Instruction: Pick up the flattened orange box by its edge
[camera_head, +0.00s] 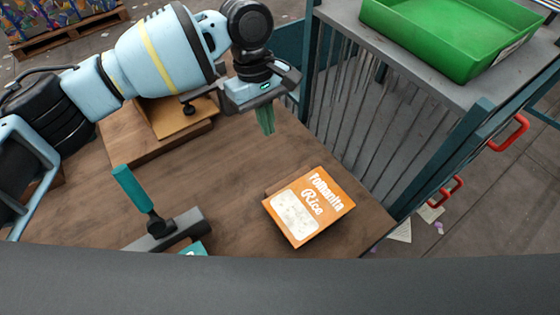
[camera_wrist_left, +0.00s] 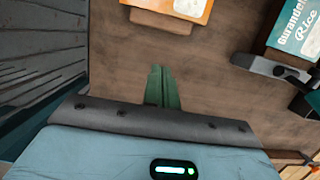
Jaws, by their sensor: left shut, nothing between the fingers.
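My left gripper (camera_head: 266,120) has green fingers that are shut and empty. It hangs above the table, beyond the box and apart from it. The same fingers show in the left wrist view (camera_wrist_left: 160,85). My right gripper is not in view.
A wooden block (camera_head: 178,115) lies behind. A barred cart with a green tray (camera_head: 440,45) stands at right. Bare table (camera_head: 225,175) lies left of the box.

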